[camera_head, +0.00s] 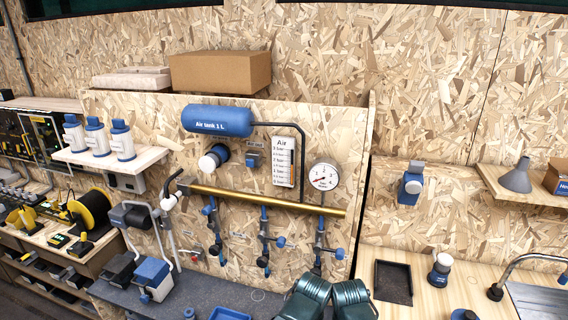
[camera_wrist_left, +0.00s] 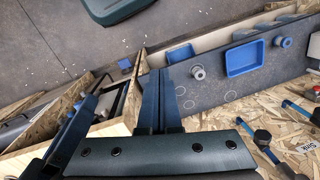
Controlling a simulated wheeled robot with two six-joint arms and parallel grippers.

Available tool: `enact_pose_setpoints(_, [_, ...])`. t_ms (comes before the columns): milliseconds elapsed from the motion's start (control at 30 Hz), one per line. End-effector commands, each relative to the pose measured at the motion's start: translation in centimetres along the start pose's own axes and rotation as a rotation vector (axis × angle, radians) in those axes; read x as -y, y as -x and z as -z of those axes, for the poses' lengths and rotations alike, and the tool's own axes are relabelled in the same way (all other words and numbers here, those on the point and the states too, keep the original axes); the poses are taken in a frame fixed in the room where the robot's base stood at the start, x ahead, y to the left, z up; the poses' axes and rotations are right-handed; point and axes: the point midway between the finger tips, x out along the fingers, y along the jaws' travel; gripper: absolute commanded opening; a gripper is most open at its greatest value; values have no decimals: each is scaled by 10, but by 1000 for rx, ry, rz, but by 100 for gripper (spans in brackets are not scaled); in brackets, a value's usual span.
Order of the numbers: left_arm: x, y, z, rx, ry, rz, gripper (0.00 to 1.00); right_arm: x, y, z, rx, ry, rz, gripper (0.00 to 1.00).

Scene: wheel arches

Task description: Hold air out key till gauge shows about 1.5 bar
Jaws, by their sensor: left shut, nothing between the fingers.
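The round white gauge (camera_head: 323,176) is on the wood-chip panel, right of the Air scale plate (camera_head: 284,161). Its needle is too small to read surely. The blue air tank (camera_head: 217,121) is above left, with a dark pipe leading right and down. A small grey-blue box (camera_head: 254,158) with a tiny label is under the tank; I cannot tell if it is the air out key. A white-capped blue knob (camera_head: 213,158) is left of it. My left gripper (camera_wrist_left: 160,72) is shut and empty in the left wrist view, apart from the panel parts. My right gripper is not visible.
A brass rail (camera_head: 265,201) with several blue-handled valves (camera_head: 264,240) crosses the panel. A black tray (camera_head: 393,282) is on the right-hand bench.

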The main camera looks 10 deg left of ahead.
Motion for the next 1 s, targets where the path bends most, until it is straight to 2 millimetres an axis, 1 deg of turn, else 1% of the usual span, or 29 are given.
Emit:
enact_pose_setpoints(233, [2,1,1,-3,-2,5,0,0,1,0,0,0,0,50])
enact_pose_setpoints(267, [4,2,2,-7,-3,11,0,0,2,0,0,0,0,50])
enact_pose_setpoints(367, [19,8,10,-35,-19,62,0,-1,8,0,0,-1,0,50])
enact_pose_setpoints(467, [50,20,23,-84,-55,162,0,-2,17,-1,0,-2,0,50])
enact_pose_setpoints(500, [65,26,30,-105,-77,215,0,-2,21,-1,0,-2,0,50])
enact_pose_setpoints(567, [89,38,40,-137,-113,300,0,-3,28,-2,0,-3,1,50])
enact_pose_setpoints(600, [106,46,46,-154,-140,360,0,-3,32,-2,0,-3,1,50])
enact_pose_setpoints(667, [129,60,54,-175,-185,450,0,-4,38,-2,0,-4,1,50])
enact_pose_setpoints(700, [144,70,60,-186,-215,510,0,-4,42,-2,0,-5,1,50])
enact_pose_setpoints(767, [167,87,68,-199,-264,602,0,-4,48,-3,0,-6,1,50])
enact_pose_setpoints(800, [181,98,72,-203,-299,663,0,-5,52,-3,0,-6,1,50])
enact_pose_setpoints(867, [202,117,79,-203,-354,758,0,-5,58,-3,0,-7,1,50])
enact_pose_setpoints(900, [214,130,84,-200,-393,821,0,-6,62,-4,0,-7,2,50])
enact_pose_setpoints(967, [233,151,90,-190,-453,916,0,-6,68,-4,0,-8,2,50])
enact_pose_setpoints(1000, [244,165,94,-179,-496,979,0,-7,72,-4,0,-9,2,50])
